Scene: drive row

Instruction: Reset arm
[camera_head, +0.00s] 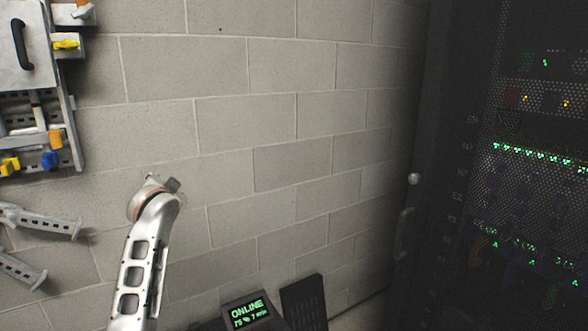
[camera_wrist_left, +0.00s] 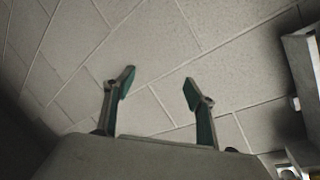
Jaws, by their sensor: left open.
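My left gripper (camera_wrist_left: 158,78) shows in the left wrist view, where its two fingers stand well apart with nothing between them. Their inner pads are greenish. A grey block wall (camera_wrist_left: 215,60) lies beyond the fingers; I see no contact with it. In the head view a silver arm link (camera_head: 140,262) with window-like cutouts rises from the bottom left in front of the wall. It ends in a rounded joint with an orange-brown ring. My right gripper is not seen in either view.
A metal panel (camera_head: 72,115) with a black handle and yellow, orange and blue parts is at upper left. Two silver perforated pieces (camera_head: 45,222) show at the left edge. A dark rack (camera_head: 530,200) with lights fills the right. An "ONLINE" display (camera_head: 248,310) is at the bottom.

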